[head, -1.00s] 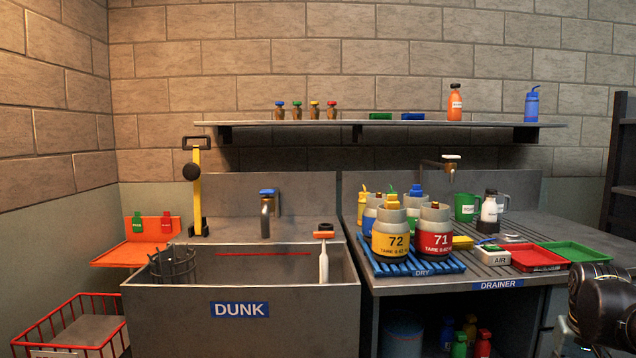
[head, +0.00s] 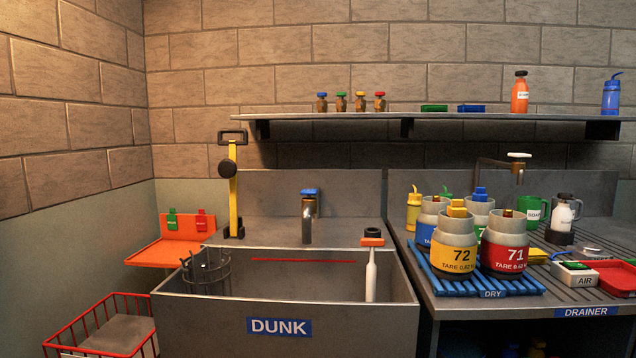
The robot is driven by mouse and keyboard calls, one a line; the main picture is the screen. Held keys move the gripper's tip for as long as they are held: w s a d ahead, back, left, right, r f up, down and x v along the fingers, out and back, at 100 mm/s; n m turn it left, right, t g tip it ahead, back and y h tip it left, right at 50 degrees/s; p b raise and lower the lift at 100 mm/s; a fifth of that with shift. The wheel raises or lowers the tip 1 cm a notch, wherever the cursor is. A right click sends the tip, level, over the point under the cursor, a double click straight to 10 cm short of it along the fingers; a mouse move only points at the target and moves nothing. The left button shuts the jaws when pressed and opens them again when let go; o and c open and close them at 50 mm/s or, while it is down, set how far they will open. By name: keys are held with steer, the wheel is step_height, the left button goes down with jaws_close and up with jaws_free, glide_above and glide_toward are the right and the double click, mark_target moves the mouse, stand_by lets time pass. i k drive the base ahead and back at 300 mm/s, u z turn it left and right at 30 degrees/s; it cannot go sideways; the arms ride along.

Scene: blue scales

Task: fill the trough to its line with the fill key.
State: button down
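The trough (head: 285,321) is a grey steel basin with a blue DUNK label on its front. A red line (head: 302,260) runs along its inner back wall, and I see no water surface in the visible upper part; its floor is hidden by the front wall. A tap with a blue top (head: 309,212) stands behind it, its spout over the back edge. I cannot tell which item is the fill key; the blue top may be it. A wire basket (head: 206,272) sits at the trough's left end. A white-handled tool with an orange head (head: 371,264) leans inside at right. My gripper is out of view.
A yellow post (head: 233,195) stands behind the trough at left. An orange shelf (head: 165,253) and red wire basket (head: 105,327) are at far left. Numbered cylinders stand on a blue DRY rack (head: 530,287) at right. A wall shelf (head: 345,115) spans above.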

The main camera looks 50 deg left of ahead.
mark_target(308, 192)
steer(key=u, duration=0.05)
steer(key=k, duration=0.95)
steer(key=u, duration=2)
steer(key=i, duration=1)
